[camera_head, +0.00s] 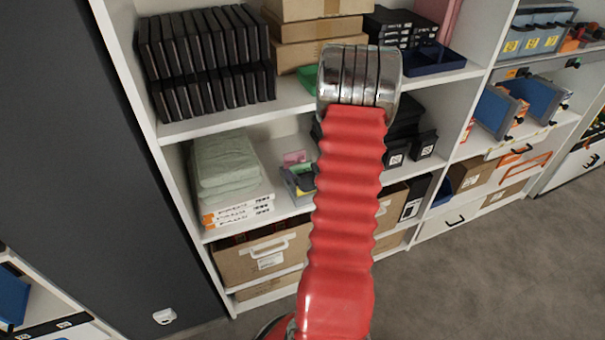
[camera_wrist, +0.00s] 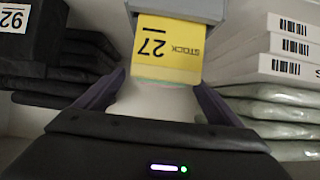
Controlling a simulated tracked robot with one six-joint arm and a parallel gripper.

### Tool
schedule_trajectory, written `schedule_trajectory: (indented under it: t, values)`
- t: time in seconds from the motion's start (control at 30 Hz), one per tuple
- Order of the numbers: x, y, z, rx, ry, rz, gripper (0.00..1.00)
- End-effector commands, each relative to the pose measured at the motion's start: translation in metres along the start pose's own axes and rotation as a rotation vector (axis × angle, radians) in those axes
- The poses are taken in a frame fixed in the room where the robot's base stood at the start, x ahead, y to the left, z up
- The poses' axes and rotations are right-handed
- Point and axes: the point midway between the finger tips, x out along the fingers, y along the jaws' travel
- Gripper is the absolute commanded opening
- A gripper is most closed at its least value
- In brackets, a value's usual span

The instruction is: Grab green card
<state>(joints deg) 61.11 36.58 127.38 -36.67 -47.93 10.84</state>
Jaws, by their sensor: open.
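No card can be clearly made out as the green card. In the head view a small green patch (camera_head: 308,80) shows on the upper shelf, partly hidden by my red arm. A grey bin (camera_head: 290,181) with small coloured items stands on the middle shelf, also partly behind my arm. In the wrist view, a grey bin (camera_wrist: 180,9) with a yellow label (camera_wrist: 165,48) marked 27 STOCK appears upside down. A thin greenish and pinkish edge shows under the label. My gripper (camera_wrist: 161,80) is open, with its dark fingers on either side of a pale surface below the label.
White boxes with barcodes (camera_wrist: 290,47) and wrapped packs (camera_wrist: 285,115) lie close on the right in the wrist view. A black box (camera_wrist: 28,28) is at left. The shelf edge (camera_head: 240,124) runs above the middle shelf. Grey floor (camera_head: 490,265) is clear at right.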

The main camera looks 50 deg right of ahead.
Motion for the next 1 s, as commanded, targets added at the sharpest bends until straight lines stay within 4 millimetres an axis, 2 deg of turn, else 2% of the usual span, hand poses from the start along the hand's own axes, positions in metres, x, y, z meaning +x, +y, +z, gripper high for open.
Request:
schedule_trajectory:
  t: [0.2,0.33,0.9,1.0]
  values:
    - [0.029,-0.003,0.001,-0.001,0.0,-0.002,0.88]
    - [0.039,-0.003,0.001,-0.001,0.0,-0.002,0.88]
    - [0.04,-0.003,0.001,0.0,0.0,-0.001,0.88]
    - [0.04,-0.003,0.001,0.0,0.0,-0.001,0.82]
